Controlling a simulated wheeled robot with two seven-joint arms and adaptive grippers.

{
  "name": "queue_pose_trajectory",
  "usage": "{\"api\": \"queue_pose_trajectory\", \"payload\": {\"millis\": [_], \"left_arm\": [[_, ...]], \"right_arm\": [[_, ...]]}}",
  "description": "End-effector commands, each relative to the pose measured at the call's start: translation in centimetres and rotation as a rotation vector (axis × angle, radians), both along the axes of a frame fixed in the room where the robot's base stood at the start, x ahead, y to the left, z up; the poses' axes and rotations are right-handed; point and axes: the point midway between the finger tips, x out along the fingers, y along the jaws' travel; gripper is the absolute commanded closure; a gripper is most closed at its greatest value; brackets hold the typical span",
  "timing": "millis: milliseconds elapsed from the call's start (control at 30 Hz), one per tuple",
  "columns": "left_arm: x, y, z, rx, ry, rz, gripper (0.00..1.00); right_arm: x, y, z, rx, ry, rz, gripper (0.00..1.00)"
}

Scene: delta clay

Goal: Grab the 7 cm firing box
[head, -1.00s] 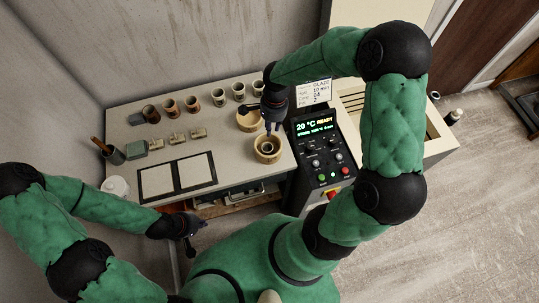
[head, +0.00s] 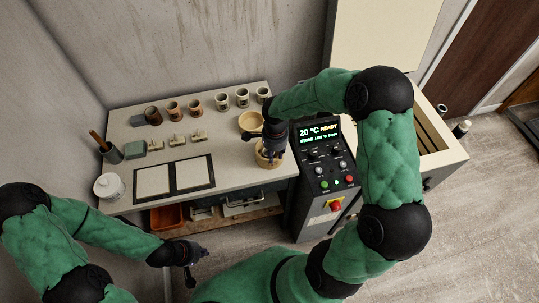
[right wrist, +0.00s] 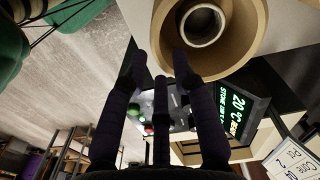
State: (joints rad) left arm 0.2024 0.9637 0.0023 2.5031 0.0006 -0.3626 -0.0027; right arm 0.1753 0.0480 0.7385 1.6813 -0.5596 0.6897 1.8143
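A round tan firing box (head: 264,163) stands at the right front of the bench, partly hidden by my right gripper. In the right wrist view it is an open, thick-walled round box (right wrist: 252,48) with a smaller pale ring-like cup (right wrist: 203,25) inside. A second round tan box (head: 250,122) stands just behind it. No size marking is readable on either. My right gripper (head: 272,158) is at the near box; its dark fingers (right wrist: 160,75) are spread, one overlapping the box wall in view. Contact cannot be told. My left gripper (head: 197,266) is open and empty before the bench.
Several cups (head: 194,107) line the bench's back, with small blocks (head: 177,140) and two pale tiles (head: 174,176) in front. The kiln control panel (head: 323,160), reading 20 °C READY, rises right of the boxes.

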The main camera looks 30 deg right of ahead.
Motion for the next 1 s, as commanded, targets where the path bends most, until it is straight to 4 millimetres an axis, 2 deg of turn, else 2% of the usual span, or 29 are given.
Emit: {"api": "queue_pose_trajectory", "payload": {"millis": [167,400,500,700,733,800,833,1000], "left_arm": [[0.0,0.0,-0.3,0.000,0.001,0.000,1.00],[0.0,0.0,-1.2,0.000,0.001,0.000,1.00],[0.0,0.0,-1.3,0.000,0.000,0.000,1.00],[0.0,0.0,-1.2,0.000,0.001,0.000,1.00],[0.0,0.0,-1.2,0.000,0.001,0.000,1.00],[0.0,0.0,-1.2,0.000,0.001,0.000,1.00],[0.0,0.0,-1.2,0.000,0.001,0.000,1.00],[0.0,0.0,-1.2,0.000,0.000,0.000,1.00]], "right_arm": [[-0.2,-0.3,-1.3,0.000,0.002,-0.001,0.72],[-0.5,-0.7,-4.8,0.003,0.005,0.000,0.72],[-0.4,-0.7,-5.4,0.001,0.002,0.000,0.72],[-0.3,-0.8,-5.3,0.001,0.000,0.000,0.72],[-0.3,-0.8,-5.3,0.001,0.000,0.000,0.77],[-0.3,-0.8,-5.2,0.001,0.000,0.000,0.97],[-0.3,-0.8,-5.2,0.000,0.001,0.000,1.00],[-0.3,-0.8,-5.2,0.000,0.001,0.000,1.00]]}}
